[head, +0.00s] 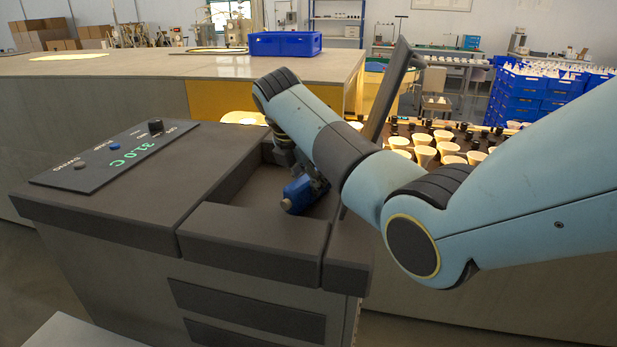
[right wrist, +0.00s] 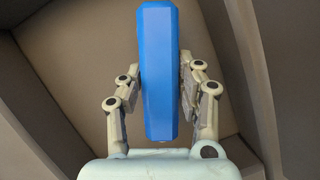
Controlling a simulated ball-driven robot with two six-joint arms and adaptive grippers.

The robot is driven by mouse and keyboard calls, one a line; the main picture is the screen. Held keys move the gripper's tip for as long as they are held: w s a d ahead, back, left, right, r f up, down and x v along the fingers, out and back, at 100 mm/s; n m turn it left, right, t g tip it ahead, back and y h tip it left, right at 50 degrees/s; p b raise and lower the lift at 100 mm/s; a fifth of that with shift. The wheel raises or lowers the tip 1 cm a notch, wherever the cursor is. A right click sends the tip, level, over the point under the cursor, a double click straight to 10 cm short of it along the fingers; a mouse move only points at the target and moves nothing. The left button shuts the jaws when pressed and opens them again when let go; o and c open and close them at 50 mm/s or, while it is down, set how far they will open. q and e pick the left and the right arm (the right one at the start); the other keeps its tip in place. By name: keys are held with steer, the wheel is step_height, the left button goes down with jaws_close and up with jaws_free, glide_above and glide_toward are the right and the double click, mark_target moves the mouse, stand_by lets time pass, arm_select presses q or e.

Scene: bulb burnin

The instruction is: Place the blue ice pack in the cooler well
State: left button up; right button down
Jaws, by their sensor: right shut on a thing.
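The blue ice pack (right wrist: 159,75) is a long block between the two fingers of my right gripper (right wrist: 160,85) in the right wrist view. The gripper is shut on it. In the head view part of the ice pack (head: 302,194) shows inside the cooler well (head: 246,189), below my wrist. My right arm hides much of the gripper and the well's right side there. In the right wrist view the well's brown floor (right wrist: 85,62) lies below the pack; I cannot tell whether they touch. My left gripper is not in view.
The cooler has a thick dark rim (head: 255,232), and a raised lid (head: 385,90) stands behind my right arm. A control panel (head: 115,155) with a green 31.0C readout sits at left. Several bulbs (head: 425,150) fill a rack at right. A blue crate (head: 285,44) stands on the back counter.

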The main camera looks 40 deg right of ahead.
steer(key=c, duration=0.9)
jaws_free()
steer(key=shift+r, duration=0.2)
steer(key=b+v, duration=0.2)
steer(key=v, duration=0.6)
steer(key=shift+a, duration=0.2)
steer(key=p+v, duration=0.1)
steer(key=v, duration=0.2)
steer(key=shift+d, duration=0.1)
steer(key=shift+s+r, duration=0.1)
steer(key=shift+r, duration=0.25)
